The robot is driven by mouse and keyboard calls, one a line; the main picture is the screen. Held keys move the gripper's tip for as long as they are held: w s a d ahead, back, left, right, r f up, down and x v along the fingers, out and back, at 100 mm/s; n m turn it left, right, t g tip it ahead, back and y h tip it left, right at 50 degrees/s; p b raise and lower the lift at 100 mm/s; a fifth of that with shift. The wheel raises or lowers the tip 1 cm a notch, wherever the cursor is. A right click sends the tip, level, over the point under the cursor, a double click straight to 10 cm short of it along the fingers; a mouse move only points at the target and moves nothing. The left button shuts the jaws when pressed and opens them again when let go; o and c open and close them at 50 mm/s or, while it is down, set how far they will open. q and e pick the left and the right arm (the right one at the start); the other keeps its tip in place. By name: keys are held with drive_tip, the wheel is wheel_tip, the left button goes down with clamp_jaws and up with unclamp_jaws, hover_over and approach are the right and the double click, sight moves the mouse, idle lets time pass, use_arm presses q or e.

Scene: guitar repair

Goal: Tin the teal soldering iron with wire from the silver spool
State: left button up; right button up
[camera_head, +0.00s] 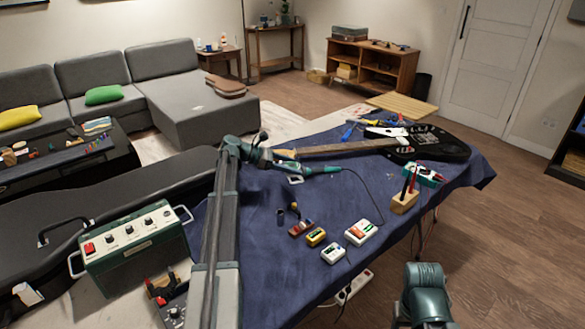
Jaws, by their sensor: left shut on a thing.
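A teal soldering iron (322,169) lies roughly level across the blue cloth, its dark cable trailing from its right end. My left gripper (284,165) reaches in over the cloth from the left. It is shut at the left end of the iron, and the iron's tip is hard to make out there. I cannot clearly pick out the silver spool. My right gripper is not in view; only part of my right arm shows at the bottom right.
A guitar (430,143) lies along the back of the cloth-covered table (262,262). Small pedals (362,232), a wooden block with upright tools (404,201) and a small dark cup (281,217) stand on it. A green amplifier box (135,246) and guitar case (100,212) are at left.

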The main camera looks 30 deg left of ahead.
use_arm(q)
drive_tip(key=shift+f+b, duration=2.65)
drive_tip(key=shift+f, duration=0.15)
drive_tip(key=shift+f+b, duration=0.45)
drive_tip(key=shift+f, duration=0.05)
idle(1.6)
drive_tip(key=shift+r+p, duration=3.5)
drive_tip(key=shift+r, duration=0.05)
